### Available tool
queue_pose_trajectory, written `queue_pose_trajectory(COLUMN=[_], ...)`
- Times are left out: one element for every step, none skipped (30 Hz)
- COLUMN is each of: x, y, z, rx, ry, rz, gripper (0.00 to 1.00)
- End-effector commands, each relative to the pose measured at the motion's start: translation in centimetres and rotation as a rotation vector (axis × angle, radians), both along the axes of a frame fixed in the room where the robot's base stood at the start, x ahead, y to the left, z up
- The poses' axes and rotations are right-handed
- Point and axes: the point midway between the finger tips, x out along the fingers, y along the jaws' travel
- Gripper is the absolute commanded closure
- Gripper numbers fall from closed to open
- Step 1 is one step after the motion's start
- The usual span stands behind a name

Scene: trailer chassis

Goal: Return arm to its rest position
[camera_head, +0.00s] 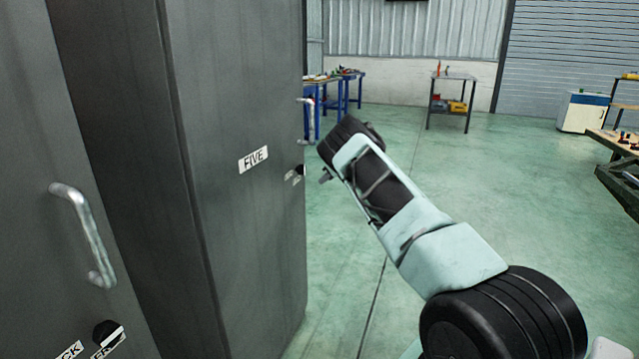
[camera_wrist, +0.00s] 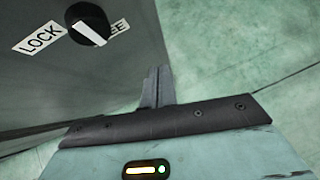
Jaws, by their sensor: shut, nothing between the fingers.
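My arm reaches from the bottom right of the head view toward the grey cabinet. My gripper (camera_head: 325,176) is just right of the cabinet door labelled FIVE (camera_head: 235,215), near the black knob (camera_head: 300,171) at that door's edge. In the wrist view my gripper (camera_wrist: 157,84) is shut, its fingers together and empty. The wrist view also shows a black knob (camera_wrist: 88,24) with a white pointer between LOCK and a partly covered label ending in EE. The fingers appear apart from the knob.
A nearer grey door (camera_head: 70,150) with a metal handle (camera_head: 85,232) fills the left. Blue workbenches (camera_head: 320,100), a small metal table (camera_head: 452,90) and a white cabinet (camera_head: 583,112) stand farther back. The green floor (camera_head: 500,180) right of my arm is largely clear.

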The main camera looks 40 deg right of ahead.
Motion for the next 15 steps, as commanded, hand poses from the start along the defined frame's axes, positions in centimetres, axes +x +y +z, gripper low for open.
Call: queue_pose_trajectory(x=[-0.5, -0.8, -1.2, -1.5, -1.8, -2.3, -2.6, -2.8, -3.2, -3.4, -3.6, -3.8, -3.9, -4.0, -4.1], y=[-0.3, -0.4, -0.6, -0.8, -0.9, -1.1, -1.2, -1.4, -1.5, -1.6, -1.7, -1.8, -1.8, -1.9, -1.9], z=[0.7, 1.0, 1.3, 1.7, 2.1, 2.6, 2.9, 3.2, 3.5, 3.8, 3.9, 4.1, 4.3, 4.4, 4.5], rx=[0.001, 0.001, 0.0, -0.001, -0.001, -0.001, 0.0, -0.001, -0.001, 0.0, -0.001, 0.0, 0.0, 0.0, 0.0], ry=[-0.001, -0.001, 0.0, 0.0, 0.0, 0.0, 0.001, 0.0, 0.0, 0.0, 0.001, 0.001, 0.001, 0.001, 0.001], rz=[-0.002, -0.002, -0.003, -0.002, -0.001, -0.002, -0.003, -0.002, -0.002, -0.001, -0.001, 0.0, 0.0, 0.0, 0.0], gripper=[1.0, 1.0, 1.0, 1.0, 1.0, 1.0, 1.0, 1.0, 1.0, 1.0, 1.0, 1.0, 1.0, 1.0, 1.0])
